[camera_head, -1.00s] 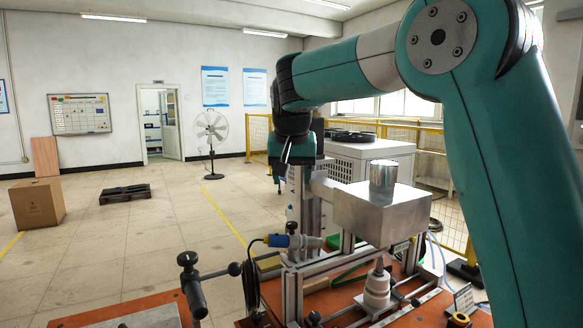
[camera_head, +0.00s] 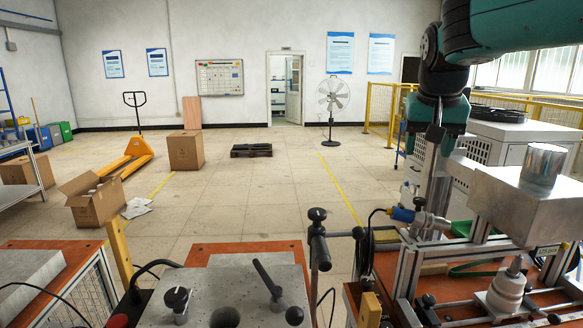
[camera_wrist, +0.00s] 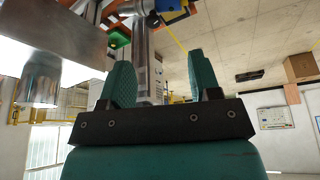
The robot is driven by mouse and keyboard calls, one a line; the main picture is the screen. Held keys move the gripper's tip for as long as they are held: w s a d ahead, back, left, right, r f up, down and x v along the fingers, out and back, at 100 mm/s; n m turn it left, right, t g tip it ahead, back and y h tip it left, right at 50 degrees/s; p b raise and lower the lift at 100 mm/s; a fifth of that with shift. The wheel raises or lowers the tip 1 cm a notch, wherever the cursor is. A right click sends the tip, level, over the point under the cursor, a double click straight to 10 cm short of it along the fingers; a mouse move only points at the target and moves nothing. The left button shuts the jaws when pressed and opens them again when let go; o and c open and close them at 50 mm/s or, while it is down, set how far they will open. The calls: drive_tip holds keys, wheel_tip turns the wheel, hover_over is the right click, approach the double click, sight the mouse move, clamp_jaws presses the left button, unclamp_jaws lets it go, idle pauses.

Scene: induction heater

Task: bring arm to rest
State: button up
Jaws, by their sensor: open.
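My gripper (camera_wrist: 158,82) is open and empty in the wrist view, its two teal fingers apart with nothing between them. In the head view my arm comes in from the upper right and bends down at the wrist. The gripper's end there is dark and partly merges with the machine behind it. It hangs left of the metal box (camera_head: 535,203) of the induction heater, with a shiny metal cylinder (camera_head: 543,164) standing on top. The box (camera_wrist: 50,30) and cylinder (camera_wrist: 40,78) also show at the left of the wrist view, apart from the fingers.
A workbench with a grey plate (camera_head: 225,300) and black knobs stands in front. A white cone-shaped fitting (camera_head: 507,290) sits below the metal box. A white cabinet (camera_head: 500,152) and yellow railing (camera_head: 380,105) stand behind. The floor at the middle left is mostly open, with cardboard boxes (camera_head: 186,150) beyond.

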drive_tip(key=s+a+f+n+g+y, duration=0.1)
drive_tip(key=s+a+f+n+y, duration=0.1)
drive_tip(key=s, duration=0.7)
drive_tip(key=s+a+f+n+g+y, duration=0.1)
drive_tip(key=s+a+f+n+y, duration=0.1)
drive_tip(key=s+a+f+n, duration=0.3)
drive_tip(key=s+a+f+n+g+y, duration=0.1)
drive_tip(key=s+a+f+n, duration=0.3)
drive_tip(key=s+a, duration=0.4)
drive_tip(key=s+f+y, duration=0.1)
drive_tip(key=s, duration=0.6)
drive_tip(key=shift+s+f+g, duration=0.15)
drive_tip(key=shift+f+g, duration=0.25)
